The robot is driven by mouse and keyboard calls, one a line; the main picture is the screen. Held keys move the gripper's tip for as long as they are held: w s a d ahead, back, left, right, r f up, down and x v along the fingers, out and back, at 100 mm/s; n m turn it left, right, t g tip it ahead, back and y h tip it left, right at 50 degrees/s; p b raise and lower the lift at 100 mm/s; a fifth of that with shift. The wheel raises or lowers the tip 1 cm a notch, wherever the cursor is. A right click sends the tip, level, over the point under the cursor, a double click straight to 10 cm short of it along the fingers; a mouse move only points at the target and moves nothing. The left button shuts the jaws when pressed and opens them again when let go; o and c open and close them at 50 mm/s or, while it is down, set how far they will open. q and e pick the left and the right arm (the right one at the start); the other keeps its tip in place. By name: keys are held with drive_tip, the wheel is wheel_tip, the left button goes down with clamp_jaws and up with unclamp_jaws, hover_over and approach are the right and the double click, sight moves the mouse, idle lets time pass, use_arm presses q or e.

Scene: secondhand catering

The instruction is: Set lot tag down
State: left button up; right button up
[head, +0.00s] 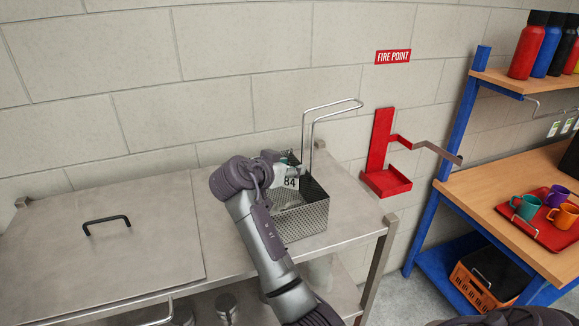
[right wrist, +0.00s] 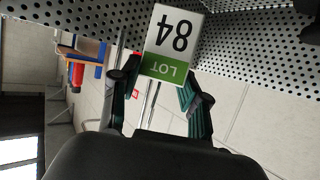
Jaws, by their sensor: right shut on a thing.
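The lot tag (head: 290,183) is a small white card with a black 84. In the right wrist view the tag (right wrist: 172,44) also shows a green band reading LOT. My right gripper (head: 275,160) is shut on the tag at the mouth of a perforated metal basket (head: 303,222). The basket's holed wall (right wrist: 245,48) is close behind the tag in the right wrist view. I cannot tell whether the tag touches the basket. My right gripper and forearm hide part of the basket's left side. My left gripper is out of view.
The basket stands on a steel counter (head: 222,205) with its wire handle (head: 330,107) rising behind. A lid with a black handle (head: 106,222) lies to the left. A red wall bracket (head: 382,150) and a wooden shelf unit with a red tray (head: 520,228) are right.

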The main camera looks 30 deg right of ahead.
drive_tip(key=shift+f, duration=0.3)
drive_tip(key=o, duration=0.7)
drive_tip(key=shift+r, duration=0.1)
drive_tip(key=shift+r, duration=0.2)
drive_tip(key=shift+r+p, duration=0.55)
drive_tip(key=shift+p, duration=0.05)
drive_tip(key=shift+b+v, duration=2.45)
drive_tip(key=shift+v, duration=3.5)
drive_tip(key=shift+s+a+f, duration=0.1)
drive_tip(key=shift+f, duration=0.05)
